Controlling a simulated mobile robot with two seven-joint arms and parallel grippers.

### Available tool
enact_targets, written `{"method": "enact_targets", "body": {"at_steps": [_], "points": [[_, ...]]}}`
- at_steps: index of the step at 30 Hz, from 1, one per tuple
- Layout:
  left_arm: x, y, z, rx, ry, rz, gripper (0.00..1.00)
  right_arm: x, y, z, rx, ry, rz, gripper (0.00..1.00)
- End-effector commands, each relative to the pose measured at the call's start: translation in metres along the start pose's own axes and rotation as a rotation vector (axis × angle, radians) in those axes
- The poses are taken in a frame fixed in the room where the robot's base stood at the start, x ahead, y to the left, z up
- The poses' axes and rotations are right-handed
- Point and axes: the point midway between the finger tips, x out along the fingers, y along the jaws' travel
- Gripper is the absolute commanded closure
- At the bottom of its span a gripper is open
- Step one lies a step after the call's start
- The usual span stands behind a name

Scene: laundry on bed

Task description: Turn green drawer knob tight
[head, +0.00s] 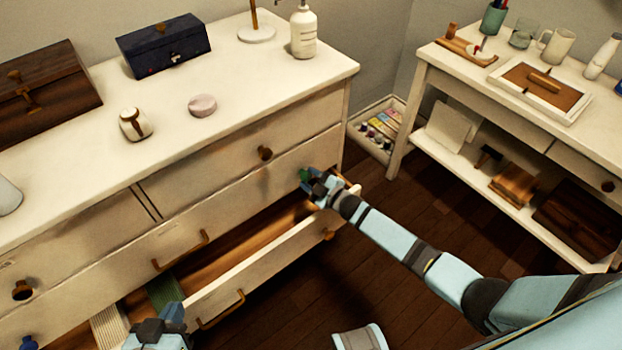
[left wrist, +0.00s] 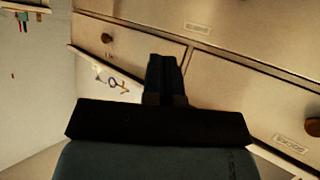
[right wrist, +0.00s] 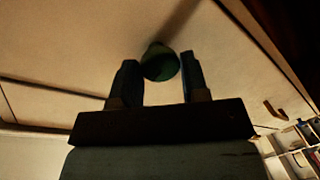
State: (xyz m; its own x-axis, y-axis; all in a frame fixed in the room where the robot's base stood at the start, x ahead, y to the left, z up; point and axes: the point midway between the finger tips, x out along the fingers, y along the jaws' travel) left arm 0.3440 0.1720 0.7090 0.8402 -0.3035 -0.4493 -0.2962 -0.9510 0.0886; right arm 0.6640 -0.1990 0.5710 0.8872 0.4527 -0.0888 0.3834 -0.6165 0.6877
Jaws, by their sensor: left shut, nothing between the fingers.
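The green knob (head: 304,174) is on the right end of a drawer front in the white dresser. In the right wrist view the round green knob (right wrist: 160,62) shows between the tips of my right gripper (right wrist: 160,72). The right fingers are open, one on each side of the knob; a narrow gap shows at the right finger, and contact on the left is unclear. In the head view my right gripper (head: 314,183) partly covers the knob. My left gripper (head: 170,315) is low in front of the dresser. Its fingers (left wrist: 166,75) are shut together and empty.
A lower drawer (head: 262,258) stands pulled out below the green knob, with folded cloth (head: 165,290) inside. A brown knob (head: 265,153) sits on the drawer above. A blue knob (head: 28,342) is at the lower left. A side table (head: 430,70) stands at right; dark floor lies between.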

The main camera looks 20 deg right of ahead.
Motion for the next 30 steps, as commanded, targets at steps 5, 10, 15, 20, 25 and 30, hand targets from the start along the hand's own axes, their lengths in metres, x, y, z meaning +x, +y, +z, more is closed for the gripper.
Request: {"method": "enact_targets", "body": {"at_steps": [5,10,15,20,25,30], "points": [[-0.001,0.0,-0.002,0.0,0.004,0.0,1.0,0.0,-0.001,0.0,0.0,0.0,0.0,0.36],[-0.001,0.0,-0.003,0.0,0.005,0.0,1.0,0.0,0.0,0.0,-0.001,0.0,0.0,0.36],[-0.002,0.0,-0.005,0.002,0.003,-0.001,1.0,-0.012,0.001,-0.001,-0.001,-0.001,0.0,0.36],[-0.004,-0.001,-0.006,0.007,-0.01,-0.006,1.0,-0.043,0.001,-0.001,-0.001,-0.001,-0.002,0.36],[-0.005,-0.003,-0.006,0.014,-0.023,-0.013,1.0,-0.084,0.001,-0.001,-0.001,-0.002,-0.002,0.36],[-0.004,-0.005,-0.001,0.017,-0.04,-0.02,1.0,-0.116,0.0,-0.001,0.0,-0.001,-0.001,0.36]]}}
